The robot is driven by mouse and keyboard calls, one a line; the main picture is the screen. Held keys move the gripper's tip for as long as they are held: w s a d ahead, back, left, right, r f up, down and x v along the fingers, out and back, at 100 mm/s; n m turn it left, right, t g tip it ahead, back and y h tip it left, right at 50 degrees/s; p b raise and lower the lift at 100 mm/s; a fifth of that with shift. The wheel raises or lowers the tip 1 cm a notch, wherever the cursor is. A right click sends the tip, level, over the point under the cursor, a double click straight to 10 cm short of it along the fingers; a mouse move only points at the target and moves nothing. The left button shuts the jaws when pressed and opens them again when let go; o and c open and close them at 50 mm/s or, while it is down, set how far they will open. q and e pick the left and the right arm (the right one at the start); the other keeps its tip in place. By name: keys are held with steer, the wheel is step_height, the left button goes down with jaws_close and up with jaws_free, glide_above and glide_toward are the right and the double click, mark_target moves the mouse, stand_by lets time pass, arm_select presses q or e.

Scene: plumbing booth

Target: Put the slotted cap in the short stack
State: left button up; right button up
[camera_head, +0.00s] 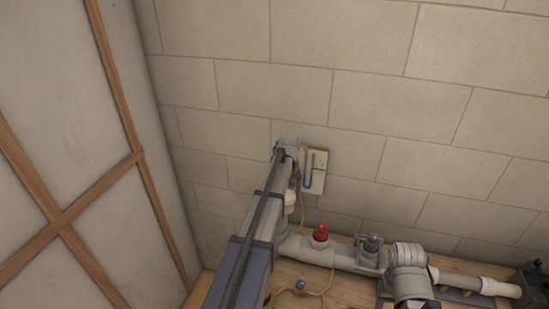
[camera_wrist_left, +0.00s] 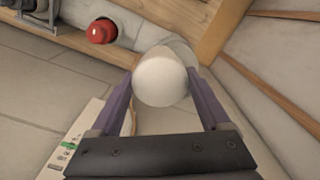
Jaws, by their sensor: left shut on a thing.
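My left gripper (camera_wrist_left: 160,82) is shut on a smooth, rounded off-white piece (camera_wrist_left: 160,80), which I take for the slotted cap; no slot shows from here. In the head view the off-white piece (camera_head: 291,199) hangs below my left wrist, over the left end of the grey pipe. In the left wrist view a grey pipe part (camera_wrist_left: 184,52) shows just behind the piece. This may be the short stack; its mouth is hidden, and I cannot tell whether the two touch. My right gripper does not show.
A red cap (camera_head: 321,232) sits on the grey pipe (camera_head: 335,258), with a grey valve-like fitting (camera_head: 372,243) to its right. A wall panel with a blue tube (camera_head: 314,171) hangs behind my left wrist. A cord with a blue piece (camera_head: 299,285) lies on the wooden bench.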

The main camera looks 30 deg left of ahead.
arm_select(q)
steer(key=w+a+r+p, duration=0.1)
steer(key=a+r+p, duration=0.2)
steer(key=a+r, duration=0.2)
steer(key=shift+w+a+r+n+p, duration=0.3)
steer(key=shift+w+a+n+p, duration=0.1)
steer(key=shift+a, duration=0.35)
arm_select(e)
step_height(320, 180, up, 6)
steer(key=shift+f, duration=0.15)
arm_select(q)
steer(key=shift+f, duration=0.2)
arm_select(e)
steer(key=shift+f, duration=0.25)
arm_select(q)
steer(key=shift+f+b, duration=4.2)
steer(key=shift+b, duration=0.2)
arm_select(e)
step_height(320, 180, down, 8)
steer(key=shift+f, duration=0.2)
arm_select(q)
steer(key=shift+f+b, duration=0.45)
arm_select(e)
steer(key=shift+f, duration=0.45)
arm_select(q)
steer(key=o, duration=1.3)
steer(key=shift+r, duration=0.1)
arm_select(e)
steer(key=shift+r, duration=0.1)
